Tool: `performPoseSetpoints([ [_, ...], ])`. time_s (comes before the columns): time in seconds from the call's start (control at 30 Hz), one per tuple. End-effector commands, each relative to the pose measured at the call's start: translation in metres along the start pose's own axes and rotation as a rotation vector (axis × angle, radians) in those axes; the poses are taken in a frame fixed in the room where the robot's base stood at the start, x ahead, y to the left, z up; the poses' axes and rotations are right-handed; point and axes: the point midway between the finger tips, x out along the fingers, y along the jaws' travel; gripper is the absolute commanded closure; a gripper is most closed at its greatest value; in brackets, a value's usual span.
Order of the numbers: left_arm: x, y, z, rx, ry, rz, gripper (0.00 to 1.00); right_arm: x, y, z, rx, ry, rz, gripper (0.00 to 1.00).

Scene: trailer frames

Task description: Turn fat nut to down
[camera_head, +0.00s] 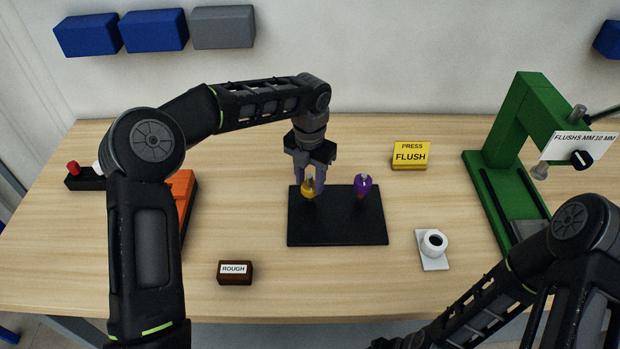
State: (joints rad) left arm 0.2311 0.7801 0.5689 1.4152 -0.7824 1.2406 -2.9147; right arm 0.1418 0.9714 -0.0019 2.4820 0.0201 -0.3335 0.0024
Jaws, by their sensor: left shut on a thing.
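A black plate (345,226) lies on the table in the middle of the head view. A yellow piece (308,191) with a metal tip stands on its left part, and a purple piece (363,185) with a metal tip stands on its right part. Which of them is the fat nut I cannot tell. My left gripper (313,188) points down and is shut on the yellow piece, partly hiding it. My right forearm reaches in at the bottom right, and its gripper is outside the picture.
A yellow FLUSH block (411,160) stands behind right, and a green press frame (515,120) farther right. A white ring on a pad (431,261) and a brown ROUGH block (235,279) are near the front. An orange thing (184,190) is partly behind my left arm.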

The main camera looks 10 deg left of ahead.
Motion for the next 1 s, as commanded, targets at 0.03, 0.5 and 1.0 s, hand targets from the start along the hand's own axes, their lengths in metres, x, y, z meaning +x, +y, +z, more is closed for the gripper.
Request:
performPoseSetpoints([
  [0.03, -0.0035, 0.0023, 0.0023, 0.029, -0.009, 0.000, 1.00, -0.0006, -0.0003, 0.0001, 0.000, 0.000, 0.000, 0.37],
  [0.5, -0.0039, 0.0028, 0.0018, 0.200, -0.007, 0.005, 1.00, -0.0007, -0.0003, 0.0001, 0.000, 0.000, 0.000, 0.37],
  [1.0, -0.0033, 0.0020, 0.0013, 0.205, -0.005, 0.005, 0.49, -0.0006, -0.0003, 0.0001, 0.000, 0.000, 0.000, 0.37],
])
